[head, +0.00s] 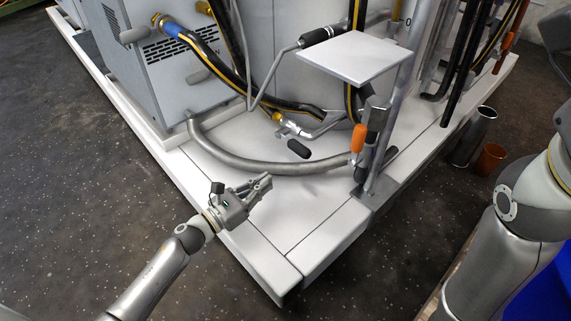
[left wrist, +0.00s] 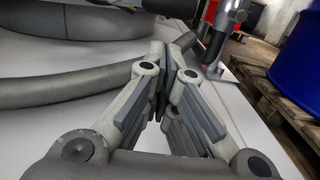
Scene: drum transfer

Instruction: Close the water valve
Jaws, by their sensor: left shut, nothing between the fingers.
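My left gripper (head: 266,182) is shut and empty above the white platform, in front of the curved grey pipe (head: 260,163). In the left wrist view its fingertips (left wrist: 166,60) meet. A black-gripped lever (head: 298,148) sits by the brass fitting (head: 278,117) behind the pipe, apart from the gripper. An orange handle (head: 358,138) hangs on the grey post to the right. I cannot tell which handle is the water valve. My right arm shows at the right edge; its gripper is out of view.
The white platform (head: 325,210) is clear around the gripper. A small grey shelf (head: 355,60) stands above the pipes. The left wrist view shows a blue drum (left wrist: 300,55) on a pallet.

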